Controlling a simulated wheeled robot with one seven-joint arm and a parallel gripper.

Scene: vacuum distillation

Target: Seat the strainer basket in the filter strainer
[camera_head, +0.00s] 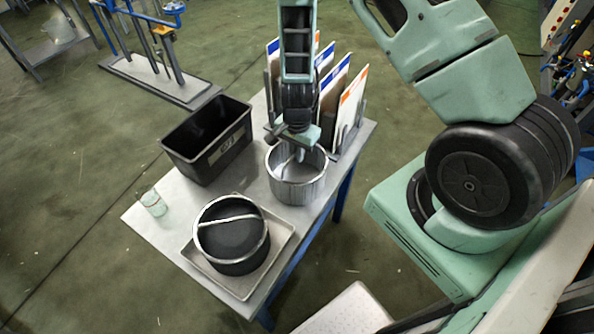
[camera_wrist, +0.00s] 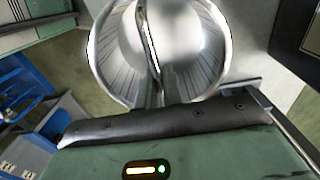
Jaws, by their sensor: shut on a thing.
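A bright metal strainer basket (camera_head: 297,186), round and open-topped, is at the right side of the table. In the wrist view its ribbed inner wall (camera_wrist: 203,70) and a thin handle bar across it show. My gripper (camera_head: 299,152) is over the basket, shut on its handle; the fingertips are hard to make out. I cannot tell whether the basket's bottom touches the table. A second round vessel (camera_head: 232,262), dark inside with a light bar across its top, stands on a shallow tray (camera_head: 190,252). I cannot make out the filter strainer for certain in either view.
On the table (camera_head: 137,216) stand a black bin (camera_head: 206,143), a glass beaker (camera_head: 153,204) and a rack of upright panels (camera_head: 350,104), close behind my gripper. Blue-handled pipework (camera_head: 160,45) stands at the upper left. The floor left of the table is clear.

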